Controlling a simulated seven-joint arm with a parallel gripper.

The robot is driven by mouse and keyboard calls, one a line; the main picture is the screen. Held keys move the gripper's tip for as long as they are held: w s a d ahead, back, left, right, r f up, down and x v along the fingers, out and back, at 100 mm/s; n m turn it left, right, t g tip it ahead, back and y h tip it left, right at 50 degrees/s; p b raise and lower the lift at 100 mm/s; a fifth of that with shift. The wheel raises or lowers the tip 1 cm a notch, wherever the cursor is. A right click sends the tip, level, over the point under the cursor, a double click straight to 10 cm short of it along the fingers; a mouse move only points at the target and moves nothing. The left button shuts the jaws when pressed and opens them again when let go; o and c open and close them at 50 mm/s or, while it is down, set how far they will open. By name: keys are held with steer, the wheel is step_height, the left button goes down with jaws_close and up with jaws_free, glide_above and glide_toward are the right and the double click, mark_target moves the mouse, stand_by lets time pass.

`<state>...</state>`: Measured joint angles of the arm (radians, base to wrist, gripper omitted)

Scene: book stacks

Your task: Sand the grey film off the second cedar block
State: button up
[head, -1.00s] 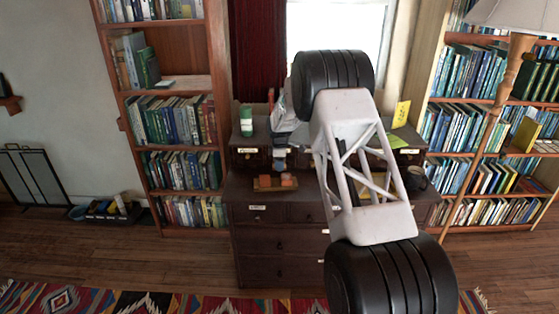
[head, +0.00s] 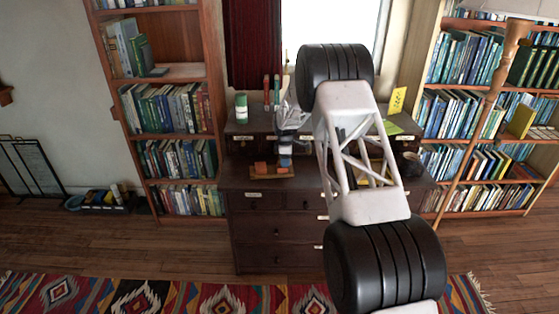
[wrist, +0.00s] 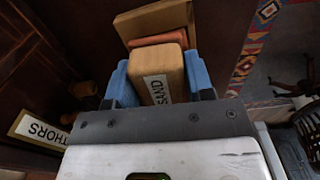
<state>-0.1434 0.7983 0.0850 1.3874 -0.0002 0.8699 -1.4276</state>
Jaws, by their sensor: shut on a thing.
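My gripper (wrist: 159,76) is shut on a tan sanding block (wrist: 168,68) with a "SAND" label, its blue fingers on either side. In the wrist view a reddish cedar block (wrist: 160,38) lies just beyond the sanding block, against a wooden tray (wrist: 150,20). In the head view my gripper (head: 286,158) is low over the right part of the tray (head: 272,176). One orange-red cedar block (head: 260,167) sits at the tray's left; another (head: 284,169) is partly hidden under my gripper. I cannot tell whether the sanding block touches it. No grey film can be made out.
The tray is on a dark desk (head: 238,181) with drawers and a raised back shelf. A green-and-white can (head: 241,108) and a yellow card (head: 397,101) stand on that shelf. A dark mug (head: 411,162) is at the desk's right. Bookcases flank the desk.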

steer(key=shift+d, duration=0.95)
steer(key=shift+f, duration=0.15)
steer(key=shift+a+r, duration=0.3)
steer(key=shift+a, duration=0.5)
steer(key=shift+a+f, duration=0.2)
steer(key=shift+a+r, duration=0.15)
steer(key=shift+a, duration=0.15)
steer(key=shift+s+a+f, duration=0.1)
steer(key=shift+a+f, duration=0.1)
steer(key=shift+a, duration=0.2)
steer(key=shift+s+a, duration=0.15)
steer(key=shift+a, duration=0.95)
steer(key=shift+a+r, duration=0.2)
steer(key=shift+a, duration=0.15)
step_height(320, 180, up, 8)
